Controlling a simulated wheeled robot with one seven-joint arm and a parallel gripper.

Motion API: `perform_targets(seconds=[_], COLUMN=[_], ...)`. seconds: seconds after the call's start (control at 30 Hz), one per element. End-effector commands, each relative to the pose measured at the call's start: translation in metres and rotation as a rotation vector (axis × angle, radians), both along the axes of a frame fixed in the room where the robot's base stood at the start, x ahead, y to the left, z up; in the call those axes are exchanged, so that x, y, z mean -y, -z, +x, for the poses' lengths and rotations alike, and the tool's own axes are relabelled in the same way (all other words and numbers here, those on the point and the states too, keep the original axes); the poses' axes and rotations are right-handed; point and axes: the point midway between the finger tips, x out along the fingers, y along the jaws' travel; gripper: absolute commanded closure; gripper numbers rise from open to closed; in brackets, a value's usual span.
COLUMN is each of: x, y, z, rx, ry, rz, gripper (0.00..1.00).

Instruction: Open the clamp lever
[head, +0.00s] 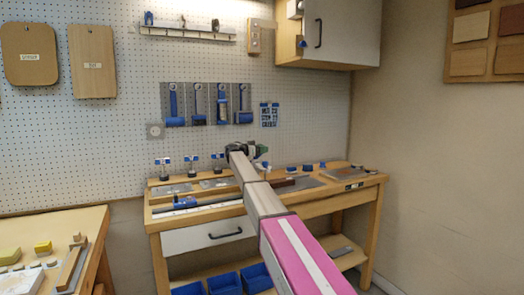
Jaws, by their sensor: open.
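Three small upright devices with blue tops, which look like clamps, stand along the back left of the bench: a left one (164,166), a middle one (191,165) and a right one (217,164). A blue block-like piece (185,203) sits on a metal rail at the bench's front left. I cannot tell which of these carries the clamp lever. My gripper (245,150) is at the far end of my arm, over the back of the bench, to the right of the right device. It is open; its fingertips are small and mostly hidden by my arm.
The wooden bench (310,217) has a white drawer (202,236) and blue bins (225,282) below. Flat plates and small blue parts lie on top. A pegboard (110,140) stands behind. A wall cabinet (345,32) hangs above right. Another table (88,225) is at left.

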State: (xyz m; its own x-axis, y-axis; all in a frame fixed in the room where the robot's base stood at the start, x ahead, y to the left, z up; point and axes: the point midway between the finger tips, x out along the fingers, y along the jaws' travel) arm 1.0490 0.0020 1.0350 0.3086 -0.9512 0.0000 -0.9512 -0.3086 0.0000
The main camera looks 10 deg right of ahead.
Motion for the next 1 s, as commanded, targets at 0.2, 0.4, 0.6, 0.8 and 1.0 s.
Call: perform_targets(seconds=[0.2,0.4,0.6,0.8,1.0], x=[0.0,0.0,-0.002,-0.008,-0.019], y=[0.0,0.0,-0.001,-0.005,-0.01], z=[0.0,0.0,-0.001,-0.003,-0.006], rx=[0.0,0.0,0.005,0.031,0.072], ry=[-0.001,0.0,0.0,-0.001,-0.002], rz=[0.0,0.0,-0.017,-0.095,-0.227], gripper=[0.63,1.0,1.0,1.0,1.0])
